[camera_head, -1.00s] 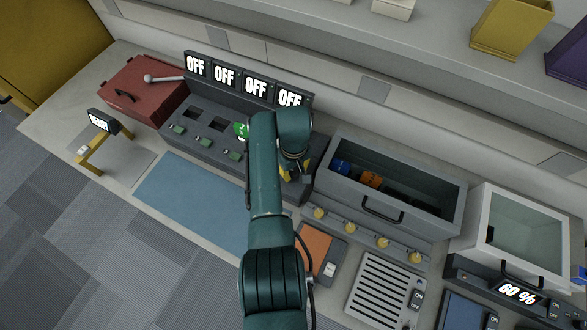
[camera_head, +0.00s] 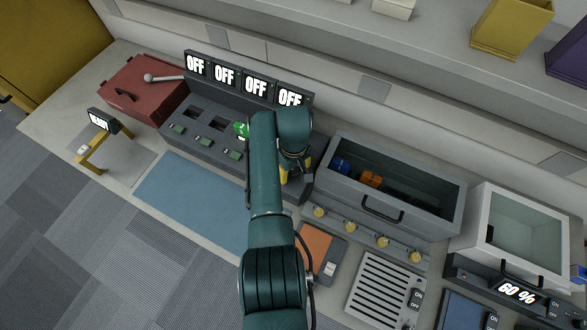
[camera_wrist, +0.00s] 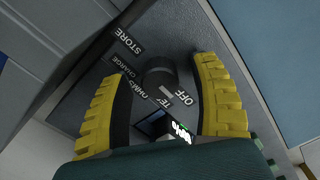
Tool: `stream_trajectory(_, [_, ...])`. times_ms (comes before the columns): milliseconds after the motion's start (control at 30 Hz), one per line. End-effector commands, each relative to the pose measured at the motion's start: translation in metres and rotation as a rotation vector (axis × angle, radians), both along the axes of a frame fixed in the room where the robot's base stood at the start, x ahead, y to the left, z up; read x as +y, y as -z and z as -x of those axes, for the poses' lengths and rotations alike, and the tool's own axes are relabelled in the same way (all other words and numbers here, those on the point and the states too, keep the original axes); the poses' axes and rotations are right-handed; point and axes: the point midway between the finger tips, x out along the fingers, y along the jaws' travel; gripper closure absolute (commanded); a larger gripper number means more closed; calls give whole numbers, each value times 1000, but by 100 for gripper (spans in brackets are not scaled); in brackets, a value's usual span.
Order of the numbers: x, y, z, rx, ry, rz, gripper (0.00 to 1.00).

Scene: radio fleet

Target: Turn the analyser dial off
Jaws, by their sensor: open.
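The dial (camera_wrist: 160,70) is a dark round knob on a grey panel in the wrist view. Labels around it include STORE, CHARGE and OFF, with others partly covered; I cannot tell for sure which one it points at. My gripper (camera_wrist: 160,80) is open, with one yellow finger on each side of the knob, and gaps show between fingers and knob. In the head view my gripper (camera_head: 285,172) is at the right end of the grey charger-like console (camera_head: 200,135), and my arm hides the dial there.
Several OFF displays (camera_head: 226,76) stand along the console's back. A grey open drawer bin (camera_head: 440,208) is close on the right, with yellow knobs (camera_head: 320,211) in front. A red box (camera_head: 140,90) is at the left. The blue mat (camera_head: 190,200) is clear.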

Motion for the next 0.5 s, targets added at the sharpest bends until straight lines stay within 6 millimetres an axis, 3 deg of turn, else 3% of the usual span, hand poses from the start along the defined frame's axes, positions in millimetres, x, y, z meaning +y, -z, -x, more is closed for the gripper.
stream_trajectory(233, [0,-16,-2,-6,0,-1,38])
stream_trajectory(500, [0,-82,-2,-6,0,-1,38])
